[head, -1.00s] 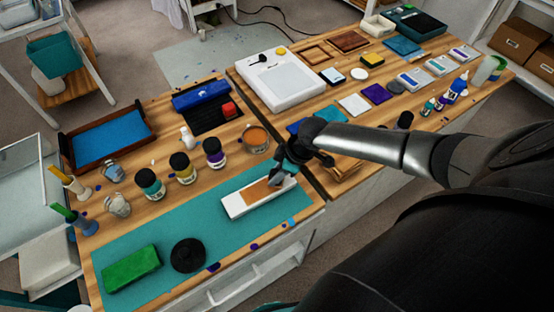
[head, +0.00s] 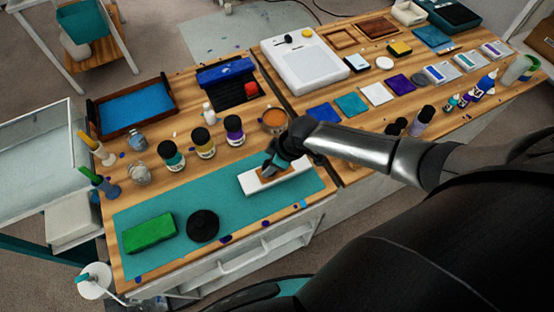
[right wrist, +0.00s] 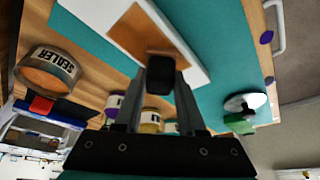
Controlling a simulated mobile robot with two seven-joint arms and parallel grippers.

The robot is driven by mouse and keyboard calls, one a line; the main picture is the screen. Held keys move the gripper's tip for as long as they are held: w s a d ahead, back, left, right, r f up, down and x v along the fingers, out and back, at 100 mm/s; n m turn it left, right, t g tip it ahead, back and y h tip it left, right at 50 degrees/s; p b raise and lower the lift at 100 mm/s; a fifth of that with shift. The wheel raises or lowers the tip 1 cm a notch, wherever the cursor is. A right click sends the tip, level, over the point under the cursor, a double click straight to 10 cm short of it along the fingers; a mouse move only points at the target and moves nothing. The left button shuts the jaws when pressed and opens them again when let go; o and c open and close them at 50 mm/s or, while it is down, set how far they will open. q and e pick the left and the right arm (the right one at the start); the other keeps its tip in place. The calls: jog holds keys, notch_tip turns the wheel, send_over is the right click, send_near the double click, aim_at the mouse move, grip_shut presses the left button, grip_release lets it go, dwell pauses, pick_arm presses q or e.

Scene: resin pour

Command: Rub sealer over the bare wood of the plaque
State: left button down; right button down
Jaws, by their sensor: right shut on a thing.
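The plaque (head: 253,185) is a white board lying flat on the teal mat, with a bare brown wood patch (head: 277,178) in its middle. The wood patch also shows in the right wrist view (right wrist: 128,32). My right gripper (head: 272,168) is over the plaque, hiding part of the patch. In the right wrist view, it is shut on a small dark pad (right wrist: 162,68) that overlaps the patch's edge; whether it touches the wood, I cannot tell. The open sealer can (head: 274,121), filled amber, stands behind the plaque; its label shows in the right wrist view (right wrist: 48,72). My left gripper is out of view.
Several paint jars (head: 203,142) stand behind the mat. A white scale-like box (head: 303,75) stands on the far table.

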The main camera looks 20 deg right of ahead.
jog(key=shift+s+a+f+p, duration=0.1)
jog(key=shift+s+a+p, duration=0.05)
jog(key=shift+a, duration=0.35)
jog(key=shift+s+a+p, duration=0.15)
jog(key=shift+a, duration=0.35)
jog(key=shift+a+p, duration=0.3)
jog(key=shift+a, duration=0.8)
jog(key=shift+w+d, duration=0.15)
jog(key=shift+d, duration=1.15)
jog(key=shift+w+d, duration=0.1)
jog(key=shift+d, duration=1.2)
jog(key=shift+d+b, duration=0.8)
jog(key=shift+d, duration=2.5)
jog(key=shift+a, duration=0.1)
